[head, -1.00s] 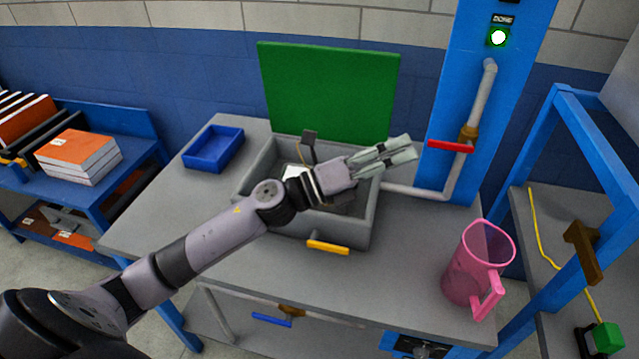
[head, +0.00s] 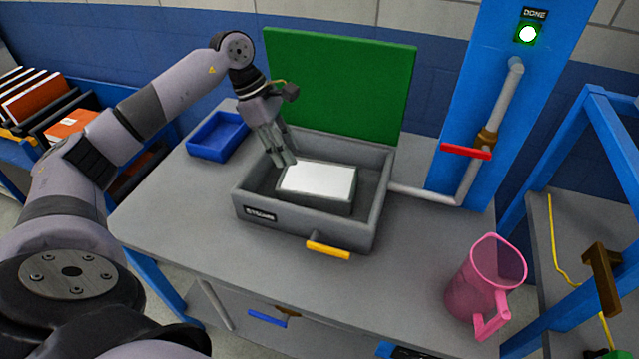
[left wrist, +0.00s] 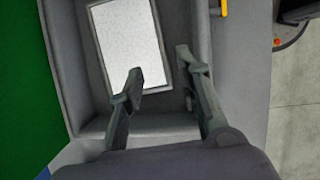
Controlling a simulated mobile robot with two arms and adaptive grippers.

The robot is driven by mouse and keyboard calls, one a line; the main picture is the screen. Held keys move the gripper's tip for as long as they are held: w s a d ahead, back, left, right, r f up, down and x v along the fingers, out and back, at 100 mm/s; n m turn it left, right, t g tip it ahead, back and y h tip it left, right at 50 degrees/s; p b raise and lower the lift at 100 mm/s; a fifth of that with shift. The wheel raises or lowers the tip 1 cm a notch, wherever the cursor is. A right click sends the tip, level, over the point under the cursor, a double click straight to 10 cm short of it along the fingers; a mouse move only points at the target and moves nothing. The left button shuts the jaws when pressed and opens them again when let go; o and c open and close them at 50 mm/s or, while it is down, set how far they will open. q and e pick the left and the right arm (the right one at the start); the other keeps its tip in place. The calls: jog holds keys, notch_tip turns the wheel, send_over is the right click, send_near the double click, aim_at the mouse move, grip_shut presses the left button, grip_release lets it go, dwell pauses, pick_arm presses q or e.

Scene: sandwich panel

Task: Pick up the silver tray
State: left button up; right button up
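The silver tray (head: 318,202) appears to be the grey rectangular piece with a flat white top, sitting inside a grey box (head: 308,225) with a raised green lid (head: 345,85). In the left wrist view the tray (left wrist: 128,40) lies ahead of the fingers, slightly left of centre. My left gripper (head: 281,159) points down at the tray's left end, above the box's inside. In the left wrist view its fingers (left wrist: 158,68) are spread apart with nothing between them. I cannot tell whether a finger touches the tray. My right gripper is not in view.
A blue bin (head: 217,137) stands left of the box. A yellow handle (head: 328,249) sticks out at the box's front. A pink pitcher (head: 484,285) stands at the table's right. A pipe with a red handle (head: 466,152) runs to the box's right side. The front tabletop is clear.

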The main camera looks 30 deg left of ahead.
pick_arm(q)
jog(key=p, duration=0.2)
send_near(312, 195)
jog(key=x, duration=0.5)
jog(key=shift+d+f, duration=0.2)
jog(key=shift+f, duration=0.1)
jog(key=p+x, duration=0.2)
jog(key=x, duration=0.1)
jog(key=shift+d+f, duration=0.1)
jog(key=shift+f, duration=0.25)
jog(key=shift+w+d+f, duration=0.15)
jog(key=shift+f, duration=0.3)
grip_shut()
